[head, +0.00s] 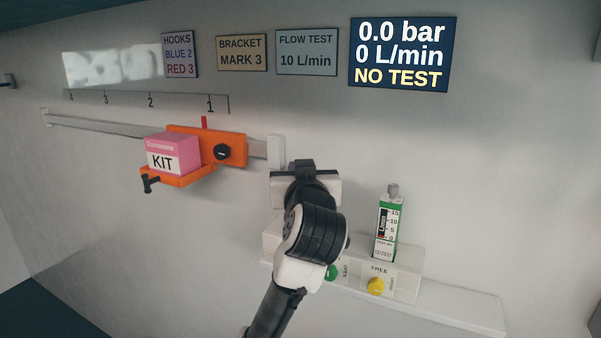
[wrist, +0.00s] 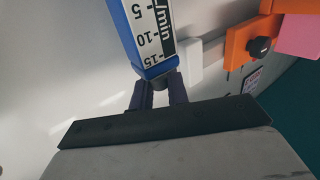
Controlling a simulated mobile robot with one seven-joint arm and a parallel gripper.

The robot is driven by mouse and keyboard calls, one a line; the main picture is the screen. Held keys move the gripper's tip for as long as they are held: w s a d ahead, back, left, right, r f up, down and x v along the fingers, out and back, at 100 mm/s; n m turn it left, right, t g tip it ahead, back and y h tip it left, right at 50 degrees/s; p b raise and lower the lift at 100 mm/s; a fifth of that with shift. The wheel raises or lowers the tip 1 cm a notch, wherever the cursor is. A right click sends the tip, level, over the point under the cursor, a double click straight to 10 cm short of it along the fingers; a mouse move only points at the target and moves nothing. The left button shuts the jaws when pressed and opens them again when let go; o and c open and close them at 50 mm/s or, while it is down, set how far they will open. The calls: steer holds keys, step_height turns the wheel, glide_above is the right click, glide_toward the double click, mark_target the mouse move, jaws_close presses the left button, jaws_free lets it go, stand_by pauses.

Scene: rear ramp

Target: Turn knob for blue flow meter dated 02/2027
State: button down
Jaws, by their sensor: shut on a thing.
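The blue flow meter (wrist: 127,30) shows in the wrist view, upside down in the picture, with 5, 10 and 15 on its white scale. My gripper (wrist: 159,95) is shut on the small grey knob (wrist: 159,82) at its 15 end. In the head view my gripper (head: 303,168) and arm hide the blue meter and its knob. Its date label is not visible. A green flow meter (head: 387,226) with a silver knob (head: 393,191) stands upright to the right; its small date seems to read 12/2027.
The pale base (head: 408,279) has a green button (head: 332,272) and a yellow button (head: 376,286). The display (head: 400,54) reads 0.0 bar, 0 L/min, NO TEST. A flow card (head: 306,52) says 10 L/min. An orange bracket (head: 190,134) with a pink kit box (head: 172,155) sits left.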

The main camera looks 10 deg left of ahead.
steer(key=n+g+y, duration=0.1)
steer(key=y, duration=0.1)
steer(key=n+g+y, duration=0.1)
steer(key=n+y, duration=0.1)
steer(key=y, duration=0.1)
steer(key=shift+w+d+f+n+g+b, duration=0.1)
steer(key=shift+d+n+g+b, duration=0.05)
steer(key=shift+n+g+b, duration=0.2)
steer(key=shift+n+g+y+b, duration=0.4)
steer(key=shift+n+g+y, duration=1.45)
steer(key=shift+g+y, duration=0.3)
steer(key=c, duration=1.4)
jaws_free()
steer(key=shift+a, duration=0.2)
step_height(320, 180, up, 20)
steer(key=shift+r+b, duration=0.1)
steer(key=shift+b, duration=0.8)
